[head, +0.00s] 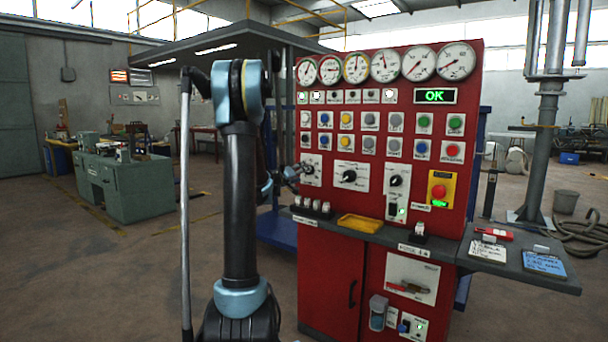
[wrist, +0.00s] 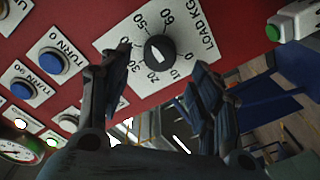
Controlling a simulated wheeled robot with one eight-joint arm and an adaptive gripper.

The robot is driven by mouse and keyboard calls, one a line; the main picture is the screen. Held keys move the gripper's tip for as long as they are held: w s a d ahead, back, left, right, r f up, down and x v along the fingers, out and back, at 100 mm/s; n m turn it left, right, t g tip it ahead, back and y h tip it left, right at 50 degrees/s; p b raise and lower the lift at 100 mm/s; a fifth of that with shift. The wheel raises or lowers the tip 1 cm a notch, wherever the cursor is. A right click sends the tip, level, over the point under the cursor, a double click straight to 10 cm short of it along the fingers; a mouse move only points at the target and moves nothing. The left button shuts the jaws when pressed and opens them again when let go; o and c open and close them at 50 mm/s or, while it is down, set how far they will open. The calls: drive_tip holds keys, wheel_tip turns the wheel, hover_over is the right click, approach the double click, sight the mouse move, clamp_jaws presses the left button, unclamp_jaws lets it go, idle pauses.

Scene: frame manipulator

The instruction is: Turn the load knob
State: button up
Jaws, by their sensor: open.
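The load knob (wrist: 160,50) is a round black knob with a white mark, on a white plate lettered LOAD KG with a numbered dial. I cannot read its setting surely. In the head view the knob (head: 308,169) is the leftmost of the dial knobs on the red panel, partly by my gripper. My gripper (wrist: 160,60) is open in the wrist view, with one dark finger to the left of the knob and one to the right. The fingertips are close to the plate; I cannot tell whether they touch the knob. In the head view my gripper (head: 291,175) faces the panel from the left.
The red panel (head: 462,200) also carries gauges, push buttons, two more knobs and a red emergency button (head: 438,191). A grey ledge (head: 385,238) with a yellow tray (head: 360,223) juts out below. Blue buttons (wrist: 51,61) lie left of the plate in the wrist view.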

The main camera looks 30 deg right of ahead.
drive_tip(key=shift+x, duration=2.55)
drive_tip(key=shift+c, duration=0.2)
drive_tip(key=c, duration=1)
